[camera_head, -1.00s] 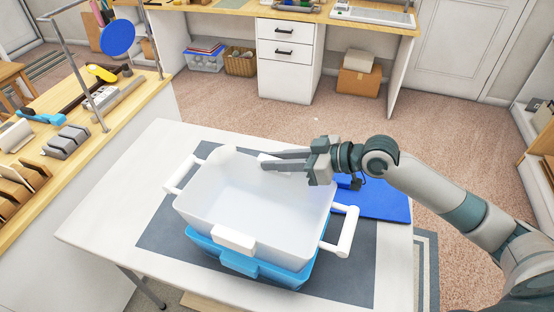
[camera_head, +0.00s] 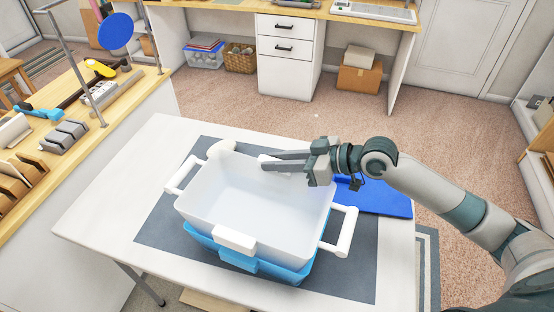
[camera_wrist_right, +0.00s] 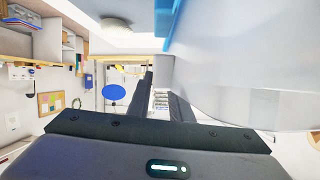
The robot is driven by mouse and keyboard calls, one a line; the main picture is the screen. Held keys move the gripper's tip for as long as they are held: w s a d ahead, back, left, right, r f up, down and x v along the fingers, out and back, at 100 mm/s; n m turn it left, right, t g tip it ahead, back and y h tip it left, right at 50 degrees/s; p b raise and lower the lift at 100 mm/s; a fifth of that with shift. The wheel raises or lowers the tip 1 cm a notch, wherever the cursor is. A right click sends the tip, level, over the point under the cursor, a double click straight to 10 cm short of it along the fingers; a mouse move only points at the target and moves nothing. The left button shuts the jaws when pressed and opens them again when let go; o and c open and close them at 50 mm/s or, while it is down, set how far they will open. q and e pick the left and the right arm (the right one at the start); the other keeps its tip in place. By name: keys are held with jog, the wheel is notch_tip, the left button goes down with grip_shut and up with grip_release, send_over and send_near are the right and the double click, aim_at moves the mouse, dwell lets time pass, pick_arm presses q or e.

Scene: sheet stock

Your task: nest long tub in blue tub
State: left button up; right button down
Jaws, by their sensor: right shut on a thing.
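The long tub (camera_head: 240,205) is whitish and translucent, with a white clasp (camera_head: 234,239) on its near side. The blue tub (camera_head: 272,266) is beneath it on the table; its lower near and right sides and its blue clasp (camera_head: 238,260) show. The long tub's walls rise well above the blue tub's visible part. How deep it sits inside is hidden. My right gripper (camera_head: 268,162) is at the long tub's far rim, shut on a white part there; this also shows between the dark fingers in the right wrist view (camera_wrist_right: 163,75). My left gripper is not in view.
A white table (camera_head: 110,215) with a dark grey mat (camera_head: 153,235) bears the tubs. White bar handles (camera_head: 342,232) stick out at both sides. A blue flat sheet (camera_head: 375,198) lies at right. The table's left part is clear. A wooden-topped bench (camera_head: 130,100) stands left.

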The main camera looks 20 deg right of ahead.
aim_at(276, 173)
jog(key=shift+f, duration=0.25)
dwell(0.4)
jog(key=shift+f+b, duration=0.65)
jog(key=shift+f, duration=0.35)
jog(key=shift+f+b, duration=0.45)
jog(key=shift+f, duration=0.05)
jog(key=shift+d+f+b, duration=0.3)
jog(key=shift+f+b, duration=0.15)
jog(key=shift+f, duration=0.1)
jog(key=shift+f, duration=0.1)
jog(key=shift+a+r+p, duration=0.15)
jog(key=shift+r+p, duration=0.2)
jog(key=shift+a+f, duration=0.1)
jog(key=shift+a, duration=0.1)
dwell(0.9)
jog(key=shift+d+f, duration=0.1)
